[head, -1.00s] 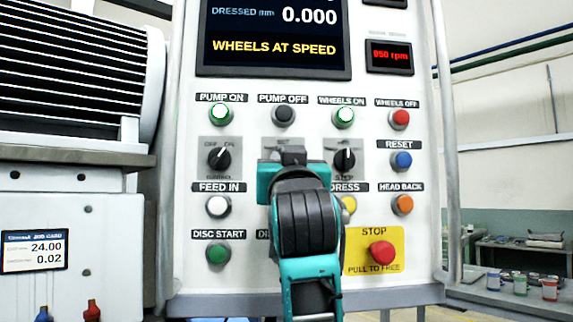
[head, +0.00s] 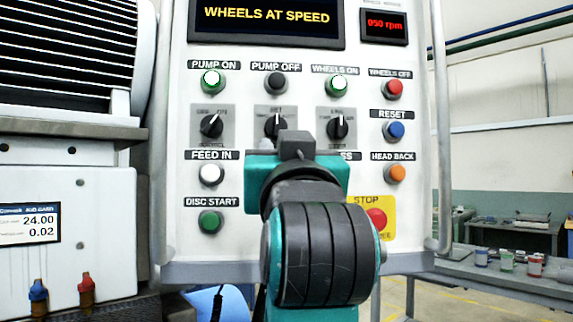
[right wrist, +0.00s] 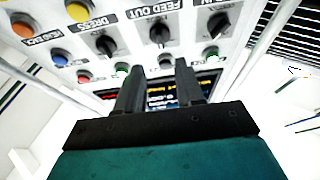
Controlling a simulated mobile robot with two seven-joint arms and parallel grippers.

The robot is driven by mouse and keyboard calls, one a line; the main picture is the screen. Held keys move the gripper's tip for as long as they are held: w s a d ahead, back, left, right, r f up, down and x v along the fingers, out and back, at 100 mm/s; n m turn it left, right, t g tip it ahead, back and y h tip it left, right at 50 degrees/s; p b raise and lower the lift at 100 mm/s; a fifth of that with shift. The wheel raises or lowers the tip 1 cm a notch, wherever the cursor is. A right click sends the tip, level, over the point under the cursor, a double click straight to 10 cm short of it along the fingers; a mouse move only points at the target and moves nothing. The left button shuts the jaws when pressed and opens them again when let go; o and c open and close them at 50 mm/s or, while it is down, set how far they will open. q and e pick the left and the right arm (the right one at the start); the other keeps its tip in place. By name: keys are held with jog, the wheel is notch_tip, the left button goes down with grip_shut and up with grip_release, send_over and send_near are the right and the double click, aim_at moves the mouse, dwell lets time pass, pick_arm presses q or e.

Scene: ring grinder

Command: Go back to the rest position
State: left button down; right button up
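My right gripper (head: 292,145) is in front of the control panel (head: 350,230), seen from behind along my teal and black arm. In the right wrist view its two black fingers (right wrist: 157,72) stand apart with nothing held between them, so it is open. They point toward the panel; the exact gap to it cannot be told. The arm hides the lower middle of the panel, including the label left of DISC START's neighbour and part of the yellow STOP plate (head: 360,208). My left gripper is not in view.
The PUMP ON button (head: 211,79) and WHEELS ON button (head: 337,85) glow green. The screen (head: 266,20) reads WHEELS AT SPEED. Vertical rails (head: 438,140) flank the panel. A bench with small cans (head: 507,260) stands at right. A white machine housing (head: 80,205) is at left.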

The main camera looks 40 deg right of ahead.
jog(key=shift+v, duration=0.9)
jog(key=shift+w, duration=0.1)
